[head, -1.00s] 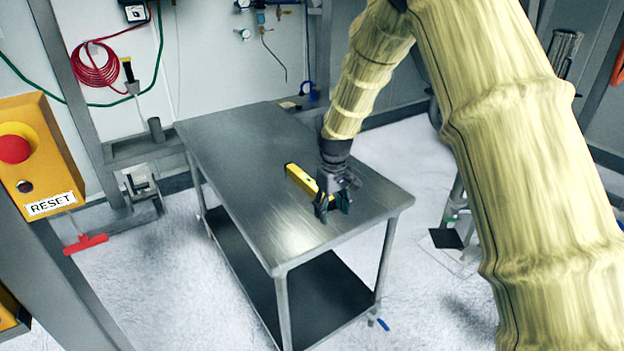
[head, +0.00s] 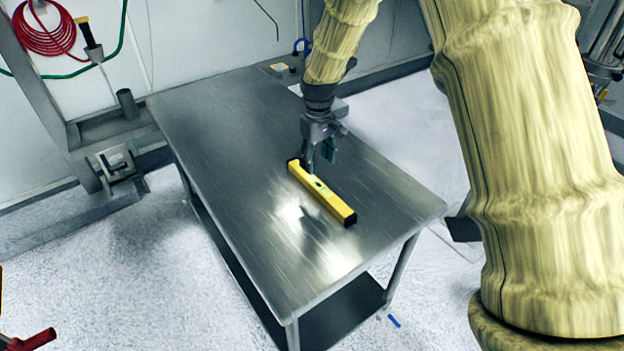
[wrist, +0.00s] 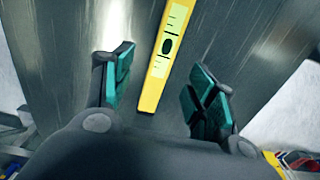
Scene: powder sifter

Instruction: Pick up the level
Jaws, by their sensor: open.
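My gripper (head: 321,168) hangs above the table near the level's far end, pointing down. In the wrist view, the level (wrist: 165,50) shows between and beyond the two green-padded fingers of my gripper (wrist: 160,92). The fingers are apart, with no contact on the level visible. The level's upper part runs out of the wrist view.
The table top around the level is mostly clear. A metal frame with a clamp-like part (head: 117,165) stands left of the table. A red hose coil (head: 45,30) hangs on the wall.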

